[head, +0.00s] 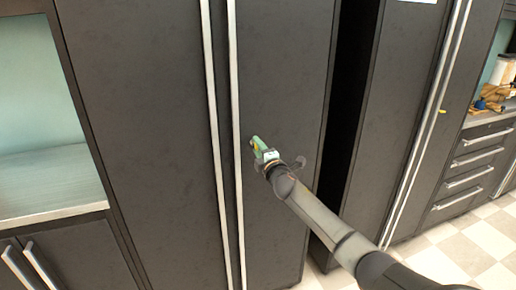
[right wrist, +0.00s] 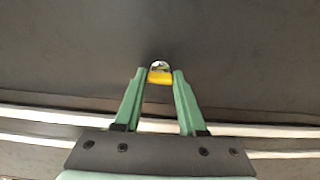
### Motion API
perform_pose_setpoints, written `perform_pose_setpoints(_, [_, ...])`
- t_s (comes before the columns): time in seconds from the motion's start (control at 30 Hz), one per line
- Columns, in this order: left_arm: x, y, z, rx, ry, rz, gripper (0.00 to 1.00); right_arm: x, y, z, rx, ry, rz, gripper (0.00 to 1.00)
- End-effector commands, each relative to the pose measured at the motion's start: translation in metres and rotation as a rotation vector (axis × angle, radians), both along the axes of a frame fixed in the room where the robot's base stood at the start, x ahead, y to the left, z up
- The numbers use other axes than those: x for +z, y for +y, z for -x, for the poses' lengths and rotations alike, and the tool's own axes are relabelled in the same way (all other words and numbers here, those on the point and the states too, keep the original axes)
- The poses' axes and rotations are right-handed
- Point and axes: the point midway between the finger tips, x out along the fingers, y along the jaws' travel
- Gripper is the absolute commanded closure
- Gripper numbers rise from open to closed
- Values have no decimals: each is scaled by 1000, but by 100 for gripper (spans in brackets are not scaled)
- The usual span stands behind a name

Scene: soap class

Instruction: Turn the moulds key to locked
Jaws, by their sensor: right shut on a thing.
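The moulds key has a yellow head (right wrist: 160,77) and sits in a round silver lock (right wrist: 159,66) on a dark cabinet door (head: 285,80). In the right wrist view the green fingers of my right gripper (right wrist: 158,78) are closed on the two sides of the yellow head. In the head view my right gripper (head: 257,145) reaches the door just right of the long pale handles, and it largely hides the key. I cannot read any lock marking. My left gripper is not in view.
Long pale vertical handles (head: 234,130) run just left of my right gripper. Another dark cabinet at the right has a yellow key (head: 442,111) by its handles. A counter (head: 490,118) with drawers stands at the far right. The tiled floor (head: 470,245) at lower right is clear.

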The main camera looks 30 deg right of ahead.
Motion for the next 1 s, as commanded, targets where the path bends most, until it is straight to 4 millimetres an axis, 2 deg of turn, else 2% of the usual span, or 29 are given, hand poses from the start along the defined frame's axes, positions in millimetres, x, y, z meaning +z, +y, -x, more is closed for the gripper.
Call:
perform_pose_setpoints(0.2, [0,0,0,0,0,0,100,1,0,0,-1,-1,6,100])
perform_pose_setpoints(0.23, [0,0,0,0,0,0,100,1,0,0,-1,0,7,58])
perform_pose_setpoints(0.47, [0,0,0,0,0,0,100,1,0,0,-1,0,4,32])
perform_pose_setpoints(0.8, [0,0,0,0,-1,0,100,0,0,2,0,0,2,30])
perform_pose_setpoints(1.0, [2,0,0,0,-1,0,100,0,3,17,0,1,4,30])
